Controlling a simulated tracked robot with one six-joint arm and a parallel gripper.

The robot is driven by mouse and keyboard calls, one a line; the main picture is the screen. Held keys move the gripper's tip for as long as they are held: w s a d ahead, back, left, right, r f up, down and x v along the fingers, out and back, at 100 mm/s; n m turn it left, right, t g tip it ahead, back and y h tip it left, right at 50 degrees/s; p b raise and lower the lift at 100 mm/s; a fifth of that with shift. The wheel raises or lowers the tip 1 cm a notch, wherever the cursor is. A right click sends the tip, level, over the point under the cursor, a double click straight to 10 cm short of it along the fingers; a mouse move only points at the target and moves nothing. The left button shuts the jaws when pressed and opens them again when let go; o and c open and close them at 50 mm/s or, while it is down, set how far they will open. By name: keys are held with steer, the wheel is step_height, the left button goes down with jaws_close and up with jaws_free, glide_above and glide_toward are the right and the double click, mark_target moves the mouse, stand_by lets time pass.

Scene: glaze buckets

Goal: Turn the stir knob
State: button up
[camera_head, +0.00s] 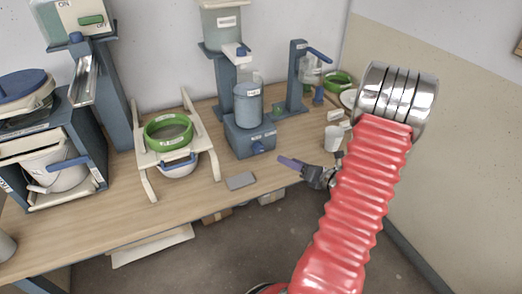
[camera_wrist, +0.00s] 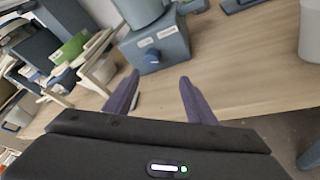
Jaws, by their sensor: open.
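The stir knob (camera_head: 258,147) is a small round dark blue knob on the front of a blue stirrer base (camera_head: 238,136), on which a blue-grey bucket (camera_head: 248,105) stands. In the wrist view the knob (camera_wrist: 151,57) shows just beyond and between my fingertips, on the labelled face of the base (camera_wrist: 168,42). My gripper (camera_head: 287,162) is at the right of the knob, near the table's front edge, apart from it. In the wrist view my gripper (camera_wrist: 160,76) is open, with its two purple fingers spread and nothing between them.
A cream stand (camera_head: 147,157) with a green sieve (camera_head: 167,129) is left of the stirrer base. A grey block (camera_head: 240,181) lies on the table (camera_head: 150,222) in front. A white cup (camera_head: 334,138) and a blue lever stand (camera_head: 297,75) are at the right.

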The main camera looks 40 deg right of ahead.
mark_target(261, 150)
steer(key=shift+w+a+r+m+y, duration=0.1)
steer(key=shift+a+r+m+y, duration=0.1)
steer(key=shift+a+m, duration=0.25)
steer(key=shift+w+a+r+m+y, duration=0.1)
steer(key=shift+a+m+y, duration=0.1)
steer(key=shift+m, duration=0.35)
steer(key=x, duration=1.3)
steer(key=shift+w+d, duration=0.1)
steer(key=shift+w, duration=0.25)
steer(key=shift+c, duration=0.5)
steer(key=c, duration=0.9)
steer(key=shift+c, duration=0.2)
steer(key=shift+n+h, duration=0.3)
